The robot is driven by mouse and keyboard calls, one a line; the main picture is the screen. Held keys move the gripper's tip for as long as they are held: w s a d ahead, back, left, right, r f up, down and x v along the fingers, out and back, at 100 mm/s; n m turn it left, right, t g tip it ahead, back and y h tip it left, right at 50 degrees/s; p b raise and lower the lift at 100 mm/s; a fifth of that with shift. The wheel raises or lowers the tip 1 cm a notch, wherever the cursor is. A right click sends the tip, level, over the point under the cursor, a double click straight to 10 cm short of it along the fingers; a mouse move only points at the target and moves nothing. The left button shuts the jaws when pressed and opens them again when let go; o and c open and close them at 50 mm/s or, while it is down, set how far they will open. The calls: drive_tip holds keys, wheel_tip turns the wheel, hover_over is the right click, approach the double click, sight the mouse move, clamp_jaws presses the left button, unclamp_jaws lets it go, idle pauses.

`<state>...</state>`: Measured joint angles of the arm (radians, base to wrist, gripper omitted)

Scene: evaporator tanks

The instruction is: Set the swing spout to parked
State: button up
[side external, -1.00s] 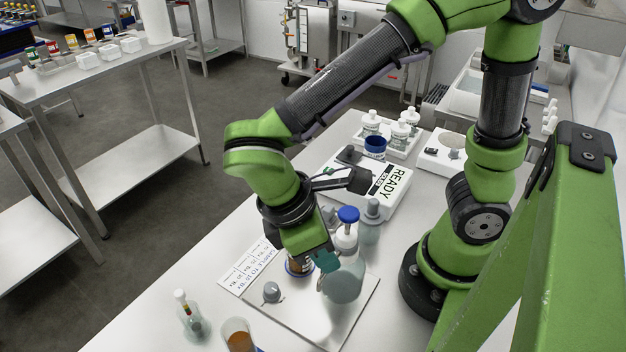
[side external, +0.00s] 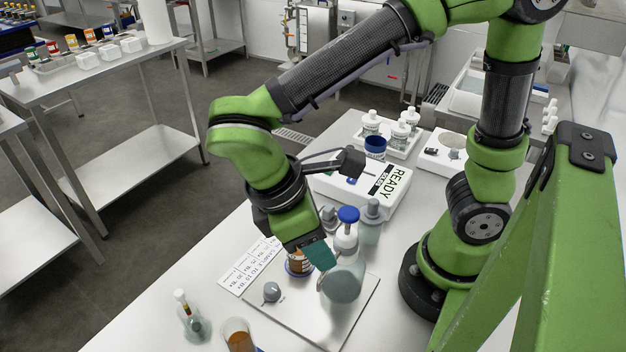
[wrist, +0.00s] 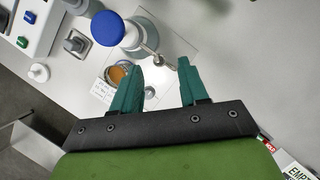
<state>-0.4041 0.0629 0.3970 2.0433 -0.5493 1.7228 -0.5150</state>
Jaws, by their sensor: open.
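The blue-capped dispenser bottle (side external: 343,283) stands on a pale plate (side external: 325,325). In the wrist view its blue cap (wrist: 107,29) shows from above. A small metallic arm, which looks like the swing spout (wrist: 156,56), sticks out from beside the cap toward the gap between my fingers. The spout is hard to make out in the side view. My gripper (side external: 321,266) is just left of the bottle and over the amber jar (side external: 299,265). In the wrist view my gripper (wrist: 158,80) is open, its two teal fingers apart with nothing held between them.
A grey knob (side external: 271,292) sits on the plate, left of the bottle. A flask (side external: 191,318) and an amber beaker (side external: 238,336) stand near the front. A white READY device (side external: 370,185) and a tray of bottles (side external: 385,140) are behind.

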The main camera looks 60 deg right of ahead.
drive_tip(key=v, duration=1.4)
drive_tip(key=shift+d, duration=0.1)
drive_tip(key=w+d+f+m+t+y, duration=0.3)
drive_tip(key=d+f+m+t, duration=0.15)
drive_tip(key=d+f, duration=0.2)
drive_tip(key=d+m+t+y, duration=0.2)
drive_tip(key=d+m+t, duration=0.4)
drive_tip(key=d, duration=0.5)
drive_tip(key=s+m, duration=0.1)
drive_tip(key=m, duration=0.1)
drive_tip(key=shift+d+r+m, duration=0.25)
drive_tip(key=shift+d+m, duration=0.1)
drive_tip(key=shift+d, duration=0.05)
